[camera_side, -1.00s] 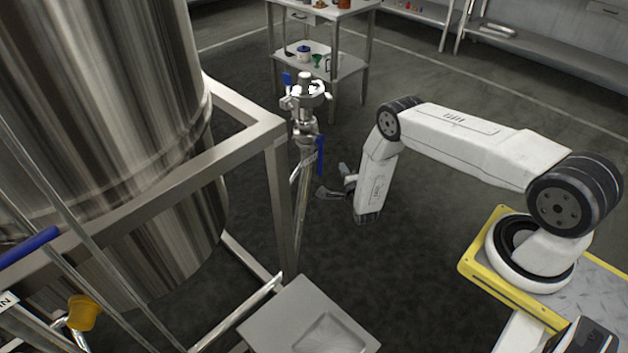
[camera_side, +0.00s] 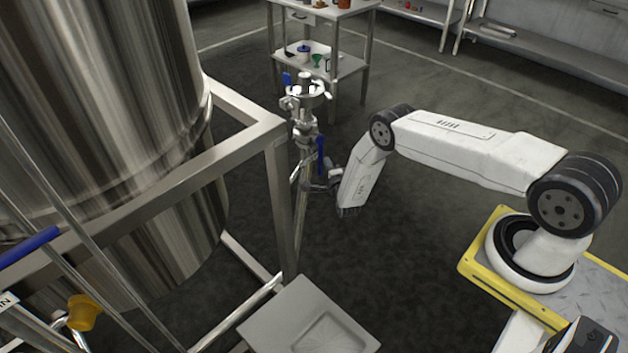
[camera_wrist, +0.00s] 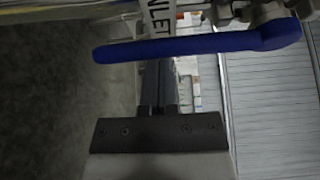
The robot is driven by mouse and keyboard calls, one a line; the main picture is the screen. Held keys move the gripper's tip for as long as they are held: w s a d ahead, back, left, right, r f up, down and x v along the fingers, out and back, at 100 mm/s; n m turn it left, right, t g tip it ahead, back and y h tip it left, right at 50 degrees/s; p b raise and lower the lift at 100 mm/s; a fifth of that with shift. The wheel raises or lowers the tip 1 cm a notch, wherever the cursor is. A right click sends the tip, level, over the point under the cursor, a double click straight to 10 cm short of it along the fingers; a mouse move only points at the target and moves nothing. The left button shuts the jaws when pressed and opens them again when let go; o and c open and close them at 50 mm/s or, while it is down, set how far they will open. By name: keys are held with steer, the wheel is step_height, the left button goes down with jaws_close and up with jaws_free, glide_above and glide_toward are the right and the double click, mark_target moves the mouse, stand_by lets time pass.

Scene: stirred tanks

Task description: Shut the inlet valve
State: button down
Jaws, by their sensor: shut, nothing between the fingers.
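The inlet valve's blue lever (camera_side: 320,155) hangs down beside the upright pipe in the side view. In the wrist view the lever (camera_wrist: 190,46) lies almost level across the top, with a white tag (camera_wrist: 159,18) lettered "INLET" behind it. My gripper (camera_side: 324,187) is close to the pipe, near the lever's lower end. In the wrist view my gripper (camera_wrist: 159,72) is shut and empty, its fingers reaching up to the lever's lower edge. The lever hides the fingertips, and I cannot tell whether they touch it.
The tank (camera_side: 100,110) and its steel frame (camera_side: 283,200) stand left of the pipe. A second blue handle (camera_side: 287,78) sits higher on the fittings. Another blue handle (camera_side: 28,245) and a yellow cap (camera_side: 84,312) are at lower left.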

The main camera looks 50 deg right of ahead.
mark_target(319, 170)
steer(key=shift+a+m+y, duration=0.3)
steer(key=shift+a+m, duration=0.2)
steer(key=shift+a, duration=0.05)
stand_by(0.6)
steer(key=a+m, duration=0.1)
steer(key=a+m+g+y, duration=0.1)
steer(key=a+m, duration=0.1)
steer(key=shift+w+a+r+g, duration=0.1)
steer(key=shift+r+g, duration=0.15)
steer(key=shift+g, duration=0.15)
steer(key=a+r+m+g+y, duration=0.1)
steer(key=a+r+m+y, duration=0.3)
steer(key=a+r, duration=0.2)
steer(key=shift+r, duration=0.85)
steer(key=shift+f, duration=0.2)
stand_by(0.4)
